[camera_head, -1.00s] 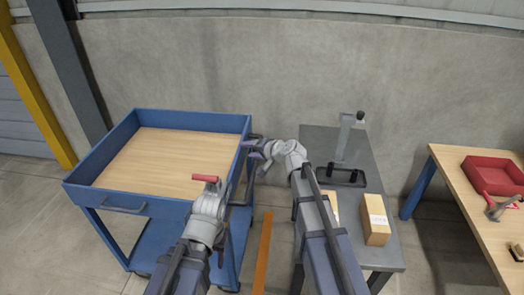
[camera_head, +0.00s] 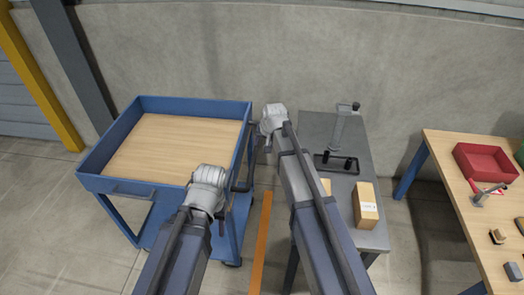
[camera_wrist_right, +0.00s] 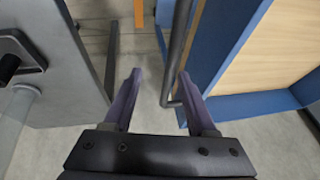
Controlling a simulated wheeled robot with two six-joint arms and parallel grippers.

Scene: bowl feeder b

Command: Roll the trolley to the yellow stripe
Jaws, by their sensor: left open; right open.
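The blue trolley (camera_head: 118,186) with a wooden top stands at the left in the head view. Its dark handle bar (camera_wrist_right: 176,55) runs along its right side. My right gripper (camera_wrist_right: 160,82) is open in the right wrist view, with the bar between its fingers, closer to the right one. The orange-yellow stripe (camera_head: 262,240) lies on the floor right of the trolley.
A grey table (camera_head: 318,126) with a black stand (camera_head: 337,162) and cardboard boxes (camera_head: 365,206) stands close right of the stripe. A wooden workbench (camera_head: 455,160) with a red bin (camera_head: 485,162) is at the far right. A concrete wall is behind.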

